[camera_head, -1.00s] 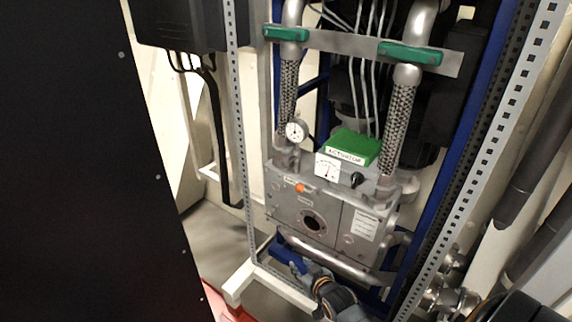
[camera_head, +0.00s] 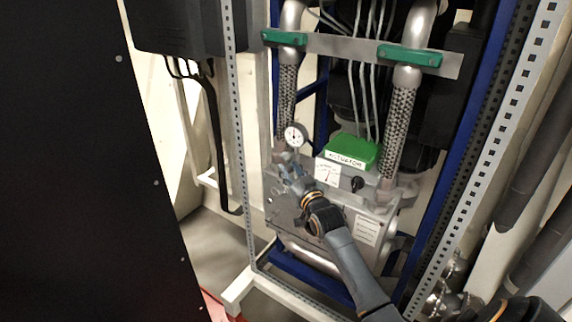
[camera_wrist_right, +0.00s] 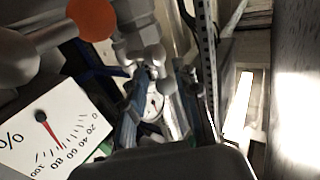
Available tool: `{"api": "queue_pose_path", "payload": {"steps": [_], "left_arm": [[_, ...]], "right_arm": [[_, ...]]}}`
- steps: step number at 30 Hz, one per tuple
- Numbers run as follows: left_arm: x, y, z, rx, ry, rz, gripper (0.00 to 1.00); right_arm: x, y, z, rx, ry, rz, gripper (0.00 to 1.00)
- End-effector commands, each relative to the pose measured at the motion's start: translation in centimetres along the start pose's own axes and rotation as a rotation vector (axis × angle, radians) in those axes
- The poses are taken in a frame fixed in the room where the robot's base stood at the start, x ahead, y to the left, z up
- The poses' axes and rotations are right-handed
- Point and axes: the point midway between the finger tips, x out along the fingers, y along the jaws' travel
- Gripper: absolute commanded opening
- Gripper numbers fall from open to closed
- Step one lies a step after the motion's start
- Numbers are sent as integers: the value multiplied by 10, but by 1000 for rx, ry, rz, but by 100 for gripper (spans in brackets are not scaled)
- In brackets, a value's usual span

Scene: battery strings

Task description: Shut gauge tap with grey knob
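The round white pressure gauge (camera_head: 295,135) sits at the foot of the left braided hose, and it also shows in the right wrist view (camera_wrist_right: 152,106). The tap fitting below it is largely covered by my right gripper, and I cannot clearly make out its grey knob. My right gripper (camera_head: 289,168) is at the fitting just below the gauge, in front of the metal box. In the right wrist view its blue-grey fingers (camera_wrist_right: 152,100) stand apart with the gauge showing between them. I cannot tell whether they touch the knob. My left gripper is not in view.
Perforated posts (camera_head: 238,130) frame the bay. A black panel (camera_head: 80,180) fills the left.

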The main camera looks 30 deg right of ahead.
Motion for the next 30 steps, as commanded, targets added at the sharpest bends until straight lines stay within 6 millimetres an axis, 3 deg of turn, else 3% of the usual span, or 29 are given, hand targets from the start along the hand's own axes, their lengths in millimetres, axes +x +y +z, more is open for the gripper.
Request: {"api": "queue_pose_path", "payload": {"steps": [7,19,24,30], "left_arm": [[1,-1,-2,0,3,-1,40],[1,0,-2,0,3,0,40],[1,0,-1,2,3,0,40],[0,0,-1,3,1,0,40]], "right_arm": [[30,0,0,-1,1,0,31],[36,0,0,-1,0,0,31],[36,0,0,-1,0,0,0],[36,0,2,-2,-5,0,0]]}}
